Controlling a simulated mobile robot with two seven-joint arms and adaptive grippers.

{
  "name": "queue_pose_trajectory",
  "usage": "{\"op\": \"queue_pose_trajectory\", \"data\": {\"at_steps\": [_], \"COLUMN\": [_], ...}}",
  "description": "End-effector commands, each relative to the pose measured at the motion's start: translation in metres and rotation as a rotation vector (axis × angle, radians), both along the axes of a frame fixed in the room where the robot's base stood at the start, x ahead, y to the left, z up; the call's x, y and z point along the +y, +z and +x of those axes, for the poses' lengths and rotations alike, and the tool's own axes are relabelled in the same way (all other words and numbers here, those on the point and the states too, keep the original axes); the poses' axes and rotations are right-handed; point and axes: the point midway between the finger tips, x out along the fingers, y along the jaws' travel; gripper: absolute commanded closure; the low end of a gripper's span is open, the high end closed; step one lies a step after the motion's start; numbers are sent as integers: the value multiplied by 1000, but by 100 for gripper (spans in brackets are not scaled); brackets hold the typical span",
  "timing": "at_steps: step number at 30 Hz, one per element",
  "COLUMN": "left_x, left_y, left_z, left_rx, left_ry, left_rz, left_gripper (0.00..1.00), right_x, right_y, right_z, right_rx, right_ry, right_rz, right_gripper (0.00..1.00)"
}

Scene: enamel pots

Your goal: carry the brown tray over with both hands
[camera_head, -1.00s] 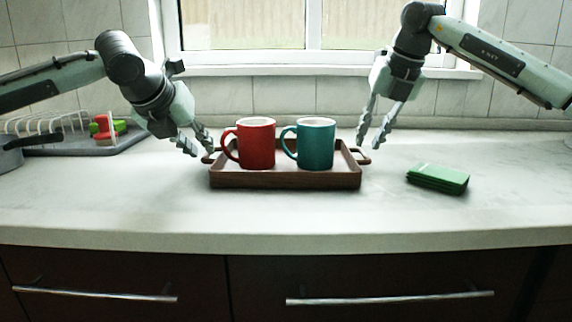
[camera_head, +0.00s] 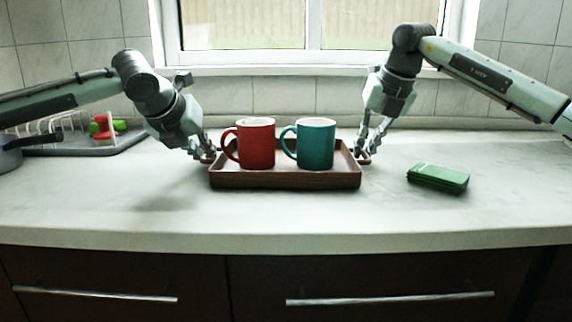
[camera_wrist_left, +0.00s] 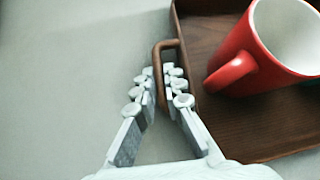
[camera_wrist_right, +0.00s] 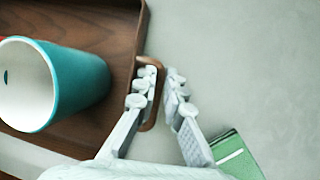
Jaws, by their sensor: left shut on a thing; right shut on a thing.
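The brown tray (camera_head: 285,181) sits on the counter with a red mug (camera_head: 257,146) and a teal mug (camera_head: 316,146) upright on it. My left gripper (camera_head: 209,156) is shut on the tray's left handle; in the left wrist view its fingers (camera_wrist_left: 162,80) lie on both sides of the handle bar (camera_wrist_left: 160,50). My right gripper (camera_head: 363,157) is shut on the right handle; in the right wrist view its fingers (camera_wrist_right: 161,80) are at the handle (camera_wrist_right: 151,64). The red mug (camera_wrist_left: 262,50) and teal mug (camera_wrist_right: 75,80) also show in the wrist views.
A stack of green cloths or sponges (camera_head: 438,179) lies right of the tray. A dish rack on a grey mat (camera_head: 105,143) and a dark pan (camera_head: 12,155) stand at the far left. The counter in front of the tray is clear.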

Motion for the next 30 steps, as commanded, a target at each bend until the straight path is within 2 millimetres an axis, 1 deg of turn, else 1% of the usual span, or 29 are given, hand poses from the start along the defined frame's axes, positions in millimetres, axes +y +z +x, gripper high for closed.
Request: {"op": "queue_pose_trajectory", "data": {"at_steps": [6,13,17,24,27,30], "left_x": [0,0,0,0,0,0], "left_y": [0,8,19,44,51,53], "left_z": [0,0,0,0,0,0], "left_rx": [0,-4,-4,-4,-4,-3], "left_ry": [0,-1,-1,-1,0,0], "left_rz": [0,-2,-2,-2,-1,-1], "left_gripper": [100,100,100,100,100,100], "right_x": [0,0,0,0,0,0], "right_y": [0,8,19,44,51,53], "right_z": [0,0,0,0,0,0], "right_rx": [0,-3,-3,-3,-3,-3], "right_ry": [0,0,0,0,0,0], "right_rz": [0,2,2,2,2,1], "right_gripper": [100,100,100,100,100,100]}}
